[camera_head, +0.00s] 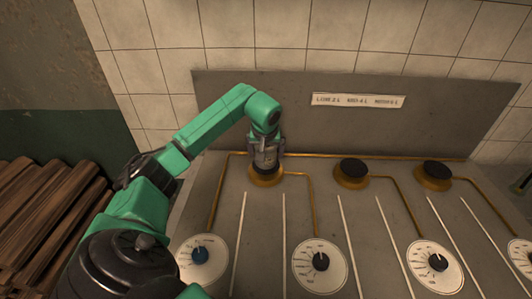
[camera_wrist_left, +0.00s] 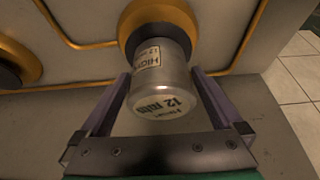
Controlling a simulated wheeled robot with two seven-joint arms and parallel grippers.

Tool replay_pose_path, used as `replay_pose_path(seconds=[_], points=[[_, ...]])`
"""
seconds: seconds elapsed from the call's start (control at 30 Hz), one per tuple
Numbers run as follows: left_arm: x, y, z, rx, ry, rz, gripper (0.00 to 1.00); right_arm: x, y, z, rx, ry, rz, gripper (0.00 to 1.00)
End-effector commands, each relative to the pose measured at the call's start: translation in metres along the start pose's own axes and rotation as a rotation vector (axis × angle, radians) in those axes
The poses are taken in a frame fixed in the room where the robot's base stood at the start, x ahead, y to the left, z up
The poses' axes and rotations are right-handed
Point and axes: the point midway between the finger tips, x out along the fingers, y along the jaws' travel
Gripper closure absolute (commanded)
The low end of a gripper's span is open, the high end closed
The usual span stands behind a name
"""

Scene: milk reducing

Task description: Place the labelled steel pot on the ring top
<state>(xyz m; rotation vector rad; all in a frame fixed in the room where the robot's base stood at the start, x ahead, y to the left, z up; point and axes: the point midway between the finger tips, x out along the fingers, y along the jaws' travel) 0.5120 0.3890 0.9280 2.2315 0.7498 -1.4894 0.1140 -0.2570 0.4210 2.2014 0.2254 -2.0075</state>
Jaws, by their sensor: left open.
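The labelled steel pot (camera_wrist_left: 160,78) stands on the leftmost ring top (camera_wrist_left: 133,17) in the left wrist view, with "HIGH" and "12 min" lettering on it. In the head view the pot is mostly hidden by my left gripper (camera_head: 266,155), and the brass ring top (camera_head: 264,179) shows below it. In the left wrist view my left gripper (camera_wrist_left: 158,95) is open, with one finger on each side of the pot and a visible gap to it. My right gripper is not in view.
Two other ring tops, a middle one (camera_head: 351,174) and a right one (camera_head: 433,176), are bare. A back panel (camera_head: 300,125) with a label strip (camera_head: 357,101) rises behind. Stacked wood (camera_head: 40,215) lies at left.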

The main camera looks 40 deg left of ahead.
Motion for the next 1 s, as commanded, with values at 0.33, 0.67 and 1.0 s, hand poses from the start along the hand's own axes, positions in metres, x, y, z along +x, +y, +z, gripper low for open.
replay_pose_path(seconds=[0.33,0.67,1.0], points=[[-0.081,0.000,-0.002,-0.001,0.007,0.003,0.00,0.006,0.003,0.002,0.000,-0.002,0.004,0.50],[-0.118,0.000,0.000,0.000,0.000,-0.001,0.00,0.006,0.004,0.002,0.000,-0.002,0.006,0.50],[-0.117,0.000,0.000,0.000,0.000,-0.001,0.00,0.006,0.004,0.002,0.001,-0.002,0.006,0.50]])
